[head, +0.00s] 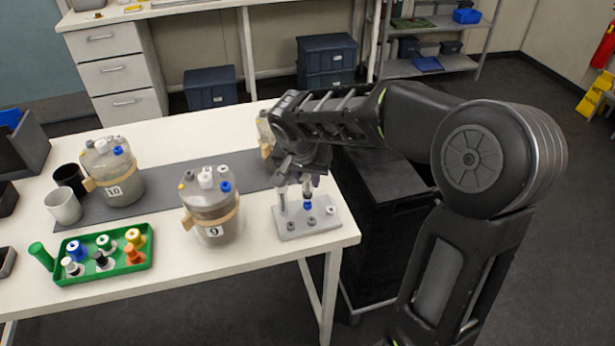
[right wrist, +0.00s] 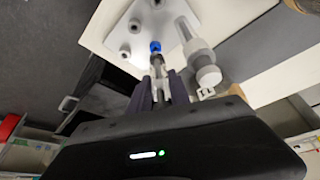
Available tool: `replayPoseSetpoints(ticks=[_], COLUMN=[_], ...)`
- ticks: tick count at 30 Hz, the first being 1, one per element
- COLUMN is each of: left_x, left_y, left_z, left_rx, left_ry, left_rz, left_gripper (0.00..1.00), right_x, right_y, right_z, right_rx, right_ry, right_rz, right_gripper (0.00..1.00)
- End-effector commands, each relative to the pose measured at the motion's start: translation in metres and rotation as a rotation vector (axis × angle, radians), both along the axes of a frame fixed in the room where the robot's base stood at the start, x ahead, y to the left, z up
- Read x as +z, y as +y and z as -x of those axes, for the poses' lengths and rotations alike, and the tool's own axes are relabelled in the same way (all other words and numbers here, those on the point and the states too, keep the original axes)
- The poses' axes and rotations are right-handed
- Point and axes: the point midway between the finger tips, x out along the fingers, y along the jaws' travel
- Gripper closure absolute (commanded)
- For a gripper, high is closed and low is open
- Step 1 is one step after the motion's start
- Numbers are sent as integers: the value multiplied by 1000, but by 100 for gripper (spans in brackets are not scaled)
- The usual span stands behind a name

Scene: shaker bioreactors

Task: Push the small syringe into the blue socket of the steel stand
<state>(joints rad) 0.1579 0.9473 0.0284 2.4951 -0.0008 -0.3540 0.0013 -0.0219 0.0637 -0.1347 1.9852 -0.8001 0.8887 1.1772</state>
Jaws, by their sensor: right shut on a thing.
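The steel stand (head: 290,233) is a light plate with several sockets near the right front corner of the table; it also shows in the right wrist view (right wrist: 125,22). Its blue socket (head: 308,206) shows under my right gripper (head: 306,182) and in the right wrist view (right wrist: 155,47). My right gripper is shut on the small syringe (right wrist: 158,65), whose lower end lines up with the blue socket and appears to meet it. I cannot tell how deep it sits. A larger syringe (right wrist: 198,58) stands on the plate beside it. My left gripper is not in view.
Bioreactor 9 (head: 212,212) stands left of the stand, bioreactor 10 (head: 113,175) farther left. Another vessel (head: 264,130) is partly hidden behind my right arm. A green rack (head: 103,268) with coloured caps is at front left. The table edge is close right of the stand.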

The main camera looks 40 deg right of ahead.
Motion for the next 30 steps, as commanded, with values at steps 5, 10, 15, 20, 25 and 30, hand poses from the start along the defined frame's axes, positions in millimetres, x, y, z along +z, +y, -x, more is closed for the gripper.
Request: replayPoseSetpoints(ticks=[5, 10, 15, 20, 25, 30], left_x=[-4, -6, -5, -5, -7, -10], left_y=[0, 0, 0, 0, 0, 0], left_z=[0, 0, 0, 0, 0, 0], left_rx=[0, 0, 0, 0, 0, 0], left_ry=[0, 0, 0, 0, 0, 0], left_rz=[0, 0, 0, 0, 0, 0], left_gripper=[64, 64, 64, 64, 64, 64], right_x=[-1, 0, 0, 0, -2, -4], right_y=[0, 0, 0, 0, 0, 0], right_z=[0, -1, 0, 0, 0, 0], right_rx=[0, 0, 0, 0, 0, 0], right_ry=[-1, -1, -1, -1, -1, -1], right_rz=[0, 0, 0, -1, -1, -1], right_gripper=[100, 100, 100, 100, 100, 100])
